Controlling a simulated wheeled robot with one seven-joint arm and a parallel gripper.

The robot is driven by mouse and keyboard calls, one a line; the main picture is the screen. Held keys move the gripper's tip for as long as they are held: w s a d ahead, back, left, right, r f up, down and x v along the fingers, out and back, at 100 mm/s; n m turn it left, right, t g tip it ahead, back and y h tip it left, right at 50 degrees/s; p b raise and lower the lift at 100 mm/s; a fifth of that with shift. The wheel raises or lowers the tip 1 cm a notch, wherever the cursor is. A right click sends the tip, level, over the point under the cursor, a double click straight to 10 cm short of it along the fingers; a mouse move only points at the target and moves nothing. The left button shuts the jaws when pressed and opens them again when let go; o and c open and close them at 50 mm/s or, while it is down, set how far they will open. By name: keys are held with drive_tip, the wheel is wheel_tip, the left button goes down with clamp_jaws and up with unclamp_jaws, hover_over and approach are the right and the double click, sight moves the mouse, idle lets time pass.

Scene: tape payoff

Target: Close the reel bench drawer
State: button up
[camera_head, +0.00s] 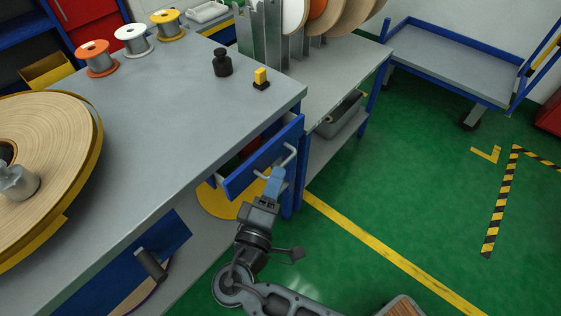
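The reel bench (190,130) has a grey top and blue framing and fills the left and middle of the view. Its drawer stands partly open under the right end of the top; the blue drawer front (245,177) is out from the bench, with something red visible behind it. A grey bar handle (290,155) is on the drawer front. My gripper (276,172) is at the drawer front, its blue fingers by the lower part of the handle. I cannot tell whether it touches the handle, or whether the fingers are open or shut.
A large tape reel (50,150) and small spools (133,40) sit on the bench. A grey cart (450,65) is at the back right. Green floor (400,180) is clear on the right.

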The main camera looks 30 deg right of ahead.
sight(282, 164)
drive_tip(key=shift+x, duration=2.4)
clamp_jaws()
